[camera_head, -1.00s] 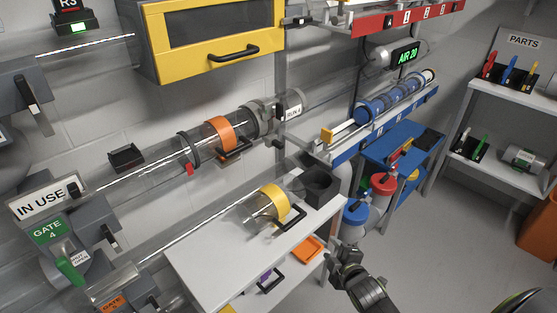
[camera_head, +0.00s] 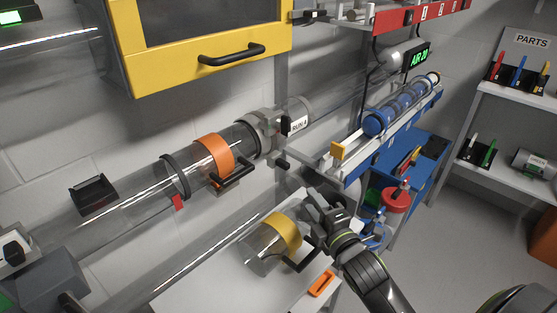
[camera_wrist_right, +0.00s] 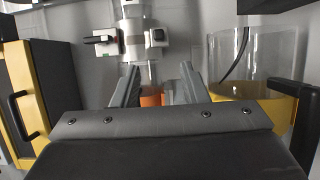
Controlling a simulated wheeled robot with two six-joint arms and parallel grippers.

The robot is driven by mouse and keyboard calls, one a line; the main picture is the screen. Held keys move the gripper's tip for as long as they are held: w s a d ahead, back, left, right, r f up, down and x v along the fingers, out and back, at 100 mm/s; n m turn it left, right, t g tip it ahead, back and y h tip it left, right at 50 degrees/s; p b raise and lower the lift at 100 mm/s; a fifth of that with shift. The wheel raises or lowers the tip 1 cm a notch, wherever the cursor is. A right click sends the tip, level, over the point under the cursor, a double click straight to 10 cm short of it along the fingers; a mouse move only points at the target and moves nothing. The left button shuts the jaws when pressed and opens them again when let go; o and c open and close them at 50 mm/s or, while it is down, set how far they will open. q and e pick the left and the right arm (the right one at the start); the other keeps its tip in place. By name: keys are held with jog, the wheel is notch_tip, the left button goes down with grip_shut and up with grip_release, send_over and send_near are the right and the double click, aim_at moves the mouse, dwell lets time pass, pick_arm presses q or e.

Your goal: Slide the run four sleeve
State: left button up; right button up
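The clear run four tube (camera_head: 120,215) crosses the wall with a RUN 4 label (camera_head: 297,125) at its right end. On it sits a sleeve with an orange band (camera_head: 214,153) and a black handle (camera_head: 236,176). A dark ring with a red tab (camera_head: 177,177) is left of the band. My right gripper (camera_head: 316,203) is right of and below the sleeve, apart from it. In the right wrist view its two fingers (camera_wrist_right: 157,90) stand apart with nothing held; the orange band (camera_wrist_right: 151,99) shows beyond, between them. My left gripper is not in view.
A clear cylinder with a yellow band (camera_head: 284,232) and black handle lies on the white bench close to my right gripper. A yellow cabinet (camera_head: 200,70) overhangs the tube. A rack of blue pieces (camera_head: 400,105) stands to the right. Floor at right is clear.

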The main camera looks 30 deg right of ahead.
aim_at(287, 169)
jog(key=w, duration=1.6)
jog(key=shift+w+d+r, duration=0.1)
jog(key=shift+w+d, duration=0.2)
jog(key=shift+d, duration=0.05)
jog(key=shift+c, duration=0.3)
grip_shut()
